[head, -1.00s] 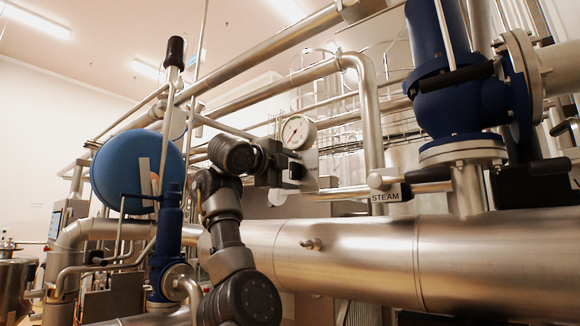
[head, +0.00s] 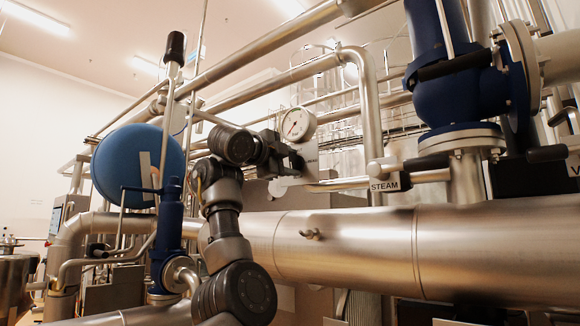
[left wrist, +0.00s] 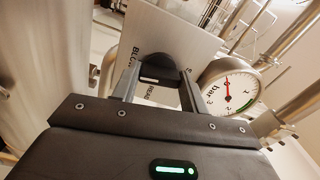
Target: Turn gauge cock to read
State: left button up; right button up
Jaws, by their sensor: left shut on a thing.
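The round white pressure gauge (head: 298,124) sits in the middle of the head view, and its dial also shows at the right in the left wrist view (left wrist: 230,88). A pale label plate (left wrist: 178,35) is beside it, with partly covered lettering. My left gripper (left wrist: 160,76) is at this plate, its two fingers closed on a dark round-topped knob (left wrist: 157,55), which I take to be the gauge cock. In the head view my left gripper (head: 288,158) is just below and left of the gauge, and it hides the cock. My right gripper is not in view.
A blue round vessel (head: 125,165) and a blue relief valve (head: 170,225) are close on the left.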

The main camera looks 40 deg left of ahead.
pick_arm(q)
jog(key=n+b, duration=0.2)
jog(key=n, duration=0.1)
jog(key=shift+f+n, duration=0.2)
jog(key=shift+n, duration=0.1)
jog(key=n+b, duration=0.1)
jog(key=n, duration=0.2)
jog(key=shift+n+b, duration=0.3)
jog(key=n+b, duration=0.1)
jog(key=n, duration=0.3)
jog(key=shift+r, duration=0.15)
jog(key=shift+n, duration=2.2)
jog(key=o, duration=1)
